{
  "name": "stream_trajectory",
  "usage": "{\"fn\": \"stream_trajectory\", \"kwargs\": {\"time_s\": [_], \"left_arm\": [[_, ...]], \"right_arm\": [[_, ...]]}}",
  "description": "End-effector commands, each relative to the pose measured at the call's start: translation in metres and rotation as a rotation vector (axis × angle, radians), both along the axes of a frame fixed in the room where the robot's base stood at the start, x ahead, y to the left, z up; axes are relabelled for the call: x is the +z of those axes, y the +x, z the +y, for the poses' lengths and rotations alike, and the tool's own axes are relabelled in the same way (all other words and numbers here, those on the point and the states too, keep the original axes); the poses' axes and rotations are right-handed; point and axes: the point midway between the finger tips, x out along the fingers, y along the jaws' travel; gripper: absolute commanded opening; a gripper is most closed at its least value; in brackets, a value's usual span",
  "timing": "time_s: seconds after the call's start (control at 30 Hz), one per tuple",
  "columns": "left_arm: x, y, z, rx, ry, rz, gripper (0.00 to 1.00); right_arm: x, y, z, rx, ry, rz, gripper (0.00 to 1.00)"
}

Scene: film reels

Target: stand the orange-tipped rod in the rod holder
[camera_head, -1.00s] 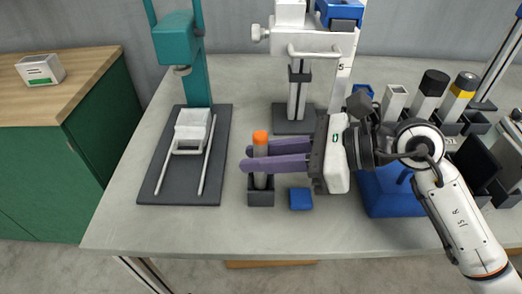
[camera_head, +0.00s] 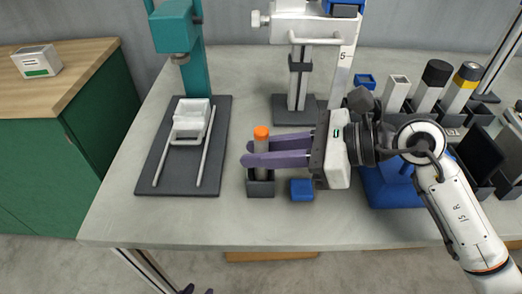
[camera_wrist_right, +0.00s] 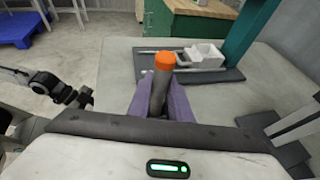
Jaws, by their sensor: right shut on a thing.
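The orange-tipped rod (camera_head: 262,146) is a grey upright cylinder with an orange top. The purple fingers of my right gripper (camera_head: 256,153) are shut on it from the right. Its lower end goes behind the front wall of the dark grey rod holder (camera_head: 260,189), so the rod looks to be standing in the holder; the bottom is hidden. In the right wrist view the rod (camera_wrist_right: 161,88) stands between the fingers, and the holder is hidden.
A small blue block (camera_head: 302,190) sits just right of the holder. A teal stand (camera_head: 184,180) on a dark base is at the left. A white column device (camera_head: 302,75) stands behind. Dark-capped and yellow-banded cylinders (camera_head: 461,90) stand at the right. The front table strip is clear.

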Motion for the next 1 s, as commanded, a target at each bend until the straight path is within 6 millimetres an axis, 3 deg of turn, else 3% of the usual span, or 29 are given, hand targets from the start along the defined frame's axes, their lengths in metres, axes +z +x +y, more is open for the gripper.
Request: {"fn": "stream_trajectory", "kwargs": {"time_s": [1.0], "left_arm": [[-0.0056,-0.0034,0.0006,0.002,0.001,0.007,0.31]], "right_arm": [[-0.0003,-0.0002,0.0004,0.0,0.001,0.0,0.0]]}}
